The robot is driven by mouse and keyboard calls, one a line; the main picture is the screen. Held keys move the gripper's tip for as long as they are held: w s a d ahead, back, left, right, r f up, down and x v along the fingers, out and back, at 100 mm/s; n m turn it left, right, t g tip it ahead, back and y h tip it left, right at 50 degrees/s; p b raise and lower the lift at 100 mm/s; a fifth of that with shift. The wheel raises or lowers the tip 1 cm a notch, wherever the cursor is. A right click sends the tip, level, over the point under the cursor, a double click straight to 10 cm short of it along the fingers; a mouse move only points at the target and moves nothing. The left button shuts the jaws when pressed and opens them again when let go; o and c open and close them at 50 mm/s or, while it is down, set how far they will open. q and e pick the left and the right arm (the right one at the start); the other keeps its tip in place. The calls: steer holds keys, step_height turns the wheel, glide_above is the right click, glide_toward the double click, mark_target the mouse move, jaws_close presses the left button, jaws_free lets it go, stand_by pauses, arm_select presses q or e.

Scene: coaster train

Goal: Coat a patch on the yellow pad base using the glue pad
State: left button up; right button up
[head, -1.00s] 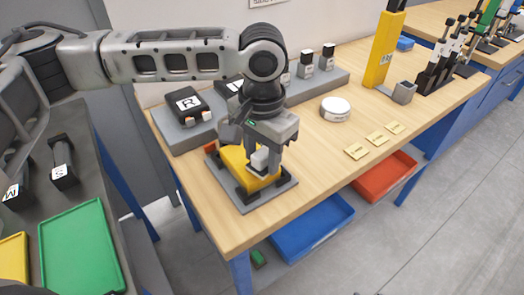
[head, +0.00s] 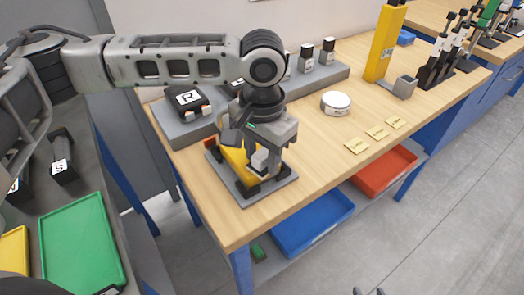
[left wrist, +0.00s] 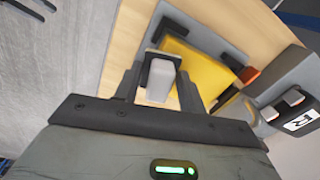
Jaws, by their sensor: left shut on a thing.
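The yellow pad base (head: 232,160) lies on a grey plate (head: 250,200) with black corner brackets, near the left front edge of the wooden table. My left gripper (head: 264,164) points down over its front right part. It is shut on the glue pad (head: 259,157), a small light grey block, also seen between the fingers in the left wrist view (left wrist: 158,82). The block is at or just above the yellow surface; contact and its underside are hidden. Only the fingertips of my right gripper (head: 368,292) show at the bottom edge, apart and with nothing visible between them.
A grey stand with an R-marked black block (head: 186,97) is behind the plate. A round white tin (head: 336,104) and several yellow notes (head: 377,132) lie to the right, with bare tabletop between. A yellow column (head: 384,45) stands farther back.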

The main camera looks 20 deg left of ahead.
arm_select(q)
steer(key=shift+w+a+r+p, duration=0.2)
steer(key=shift+w+a+p, duration=0.4)
steer(key=shift+a+p, duration=0.3)
steer(key=shift+w+a+f+p, duration=0.1)
steer(key=shift+w+a+p, duration=0.5)
steer(key=shift+a, duration=0.1)
steer(key=shift+w+a+p, duration=0.5)
steer(key=shift+a, duration=0.15)
steer(key=shift+w+a, duration=0.6)
steer(key=shift+a, duration=0.15)
steer(key=shift+w+a+f, duration=0.1)
steer(key=shift+a, duration=0.05)
